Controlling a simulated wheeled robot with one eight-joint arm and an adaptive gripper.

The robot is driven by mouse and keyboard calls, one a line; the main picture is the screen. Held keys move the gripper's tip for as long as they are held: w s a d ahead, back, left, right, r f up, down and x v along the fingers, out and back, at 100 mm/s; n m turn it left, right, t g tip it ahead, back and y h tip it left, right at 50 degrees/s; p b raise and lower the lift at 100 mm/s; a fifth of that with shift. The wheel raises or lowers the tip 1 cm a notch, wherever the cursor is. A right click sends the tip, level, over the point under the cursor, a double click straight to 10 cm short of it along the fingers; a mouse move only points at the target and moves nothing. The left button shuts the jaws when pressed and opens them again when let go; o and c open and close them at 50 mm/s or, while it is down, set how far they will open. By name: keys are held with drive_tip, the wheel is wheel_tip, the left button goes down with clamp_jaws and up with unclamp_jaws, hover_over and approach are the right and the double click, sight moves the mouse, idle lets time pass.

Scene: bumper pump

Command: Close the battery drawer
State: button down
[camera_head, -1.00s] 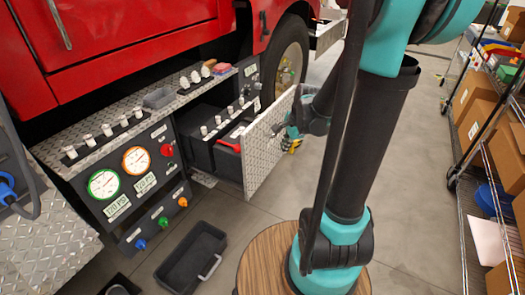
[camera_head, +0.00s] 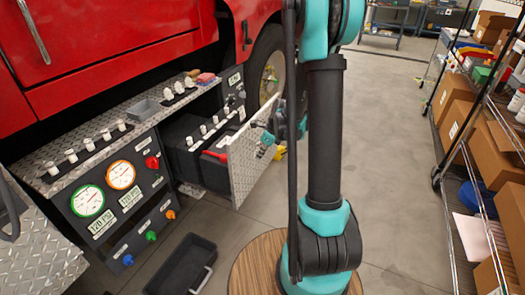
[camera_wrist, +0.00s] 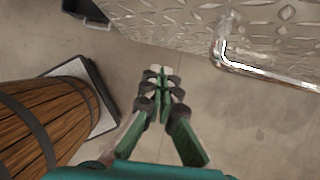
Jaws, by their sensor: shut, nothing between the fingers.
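The battery drawer (camera_head: 246,165) sticks out from under the red truck, its diamond-plate front facing right. Black batteries (camera_head: 202,145) with white caps and a red item show inside it. In the wrist view the drawer front (camera_wrist: 190,22) spans the top right, with a bent metal handle (camera_wrist: 222,52). My gripper (camera_head: 266,140) is on the outer side of the front, partly hidden by my arm. In the wrist view my gripper (camera_wrist: 161,76) is shut and empty, with floor behind its fingertips. It is left of the handle; contact with the front cannot be told.
A gauge panel (camera_head: 112,195) with colored knobs stands left of the drawer. A black bin (camera_head: 182,265) lies on the floor before it. A round wooden top (camera_head: 250,272) is near my arm's foot. Shelves with boxes (camera_head: 490,135) line the right; the floor between is clear.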

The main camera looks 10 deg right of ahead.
drive_tip(key=shift+w+a+f, duration=0.85)
drive_tip(key=shift+a+f, duration=0.25)
drive_tip(key=shift+a, duration=0.05)
drive_tip(key=shift+w+a+f, duration=0.85)
drive_tip(key=shift+a+f, duration=0.2)
drive_tip(key=shift+a, duration=0.1)
